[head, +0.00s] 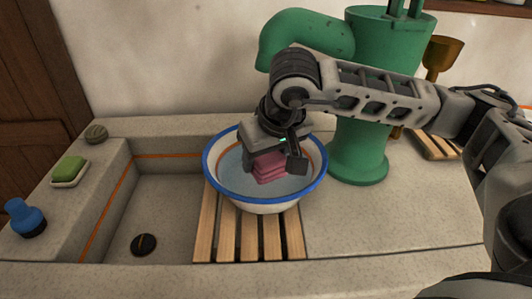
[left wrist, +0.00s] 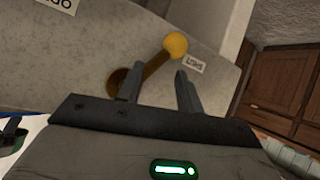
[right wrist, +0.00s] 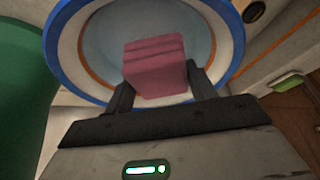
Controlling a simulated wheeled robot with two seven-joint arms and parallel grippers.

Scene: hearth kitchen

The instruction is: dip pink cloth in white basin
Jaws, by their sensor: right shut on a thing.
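The pink cloth (head: 268,168) is a folded, layered block. My right gripper (head: 275,160) is shut on it, inside the rim of the white basin (head: 262,200). The basin has a blue rim and stands on a slatted wooden rack. The right wrist view shows the cloth (right wrist: 155,68) between the fingers of the right gripper (right wrist: 160,95), over the basin's pale blue inside. I cannot tell how deep the cloth sits. My left gripper (left wrist: 160,90) shows only in the left wrist view, with its fingers apart and nothing between them.
A green pump (head: 360,130) stands right behind the basin. The sink hollow (head: 160,200) with a dark drain lies left of it. A green soap (head: 69,168) on a dish and a blue bottle (head: 25,218) stand on the left ledge.

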